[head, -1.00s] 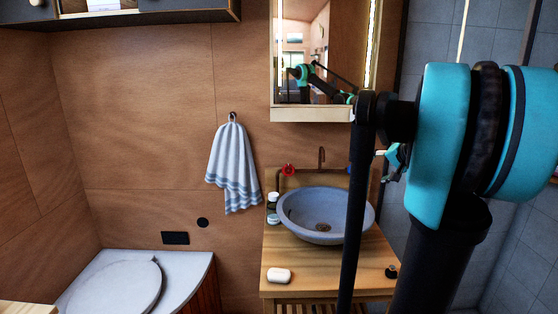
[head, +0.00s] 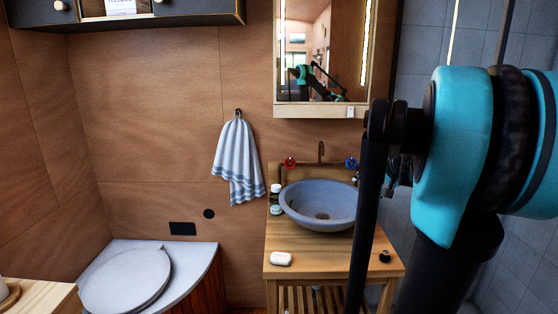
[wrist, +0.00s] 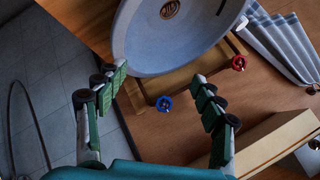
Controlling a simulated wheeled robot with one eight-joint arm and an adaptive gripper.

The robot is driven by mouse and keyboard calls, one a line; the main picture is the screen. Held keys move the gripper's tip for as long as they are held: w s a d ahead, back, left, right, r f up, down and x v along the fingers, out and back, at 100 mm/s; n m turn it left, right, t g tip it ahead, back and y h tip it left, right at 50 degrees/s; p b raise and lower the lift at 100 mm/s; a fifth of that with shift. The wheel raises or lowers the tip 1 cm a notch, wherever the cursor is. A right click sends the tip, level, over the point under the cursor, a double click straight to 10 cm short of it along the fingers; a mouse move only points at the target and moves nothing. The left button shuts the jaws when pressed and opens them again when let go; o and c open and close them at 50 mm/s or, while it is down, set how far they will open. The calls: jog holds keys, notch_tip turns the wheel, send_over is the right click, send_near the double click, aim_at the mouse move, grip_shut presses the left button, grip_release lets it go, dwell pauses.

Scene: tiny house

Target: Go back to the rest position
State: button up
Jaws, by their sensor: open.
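My gripper (wrist: 158,88) is open in the wrist view, its two green-and-black fingers spread apart with nothing between them. The grey-blue sink basin (wrist: 185,50) lies beyond the fingertips. The blue tap knob (wrist: 164,103) shows between the fingers and the red tap knob (wrist: 238,63) to their right. In the head view my teal and black arm fills the right side, and my gripper is mostly hidden behind it. The basin (head: 318,211) stands on the wooden washstand (head: 320,262), partly behind my arm.
A mirror cabinet (head: 320,111) hangs above the basin. A striped towel (head: 238,160) hangs on the wooden wall. A soap bar (head: 281,259), small bottles (head: 276,195) and a dark small item (head: 384,257) stand on the washstand. The toilet (head: 125,280) is at lower left.

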jog(key=s+a+f+n+g+h, duration=0.1)
jog(key=s+a+f, duration=0.4)
jog(key=s+f, duration=0.6)
jog(key=s+a+f+n+g+h, duration=0.2)
jog(key=s+a+f+n, duration=0.3)
jog(key=s+f, duration=0.6)
jog(key=s+a+g, duration=0.1)
jog(key=s, duration=0.1)
jog(key=shift+s+g, duration=0.3)
jog(key=shift+s, duration=0.05)
jog(key=shift+a+f, duration=0.1)
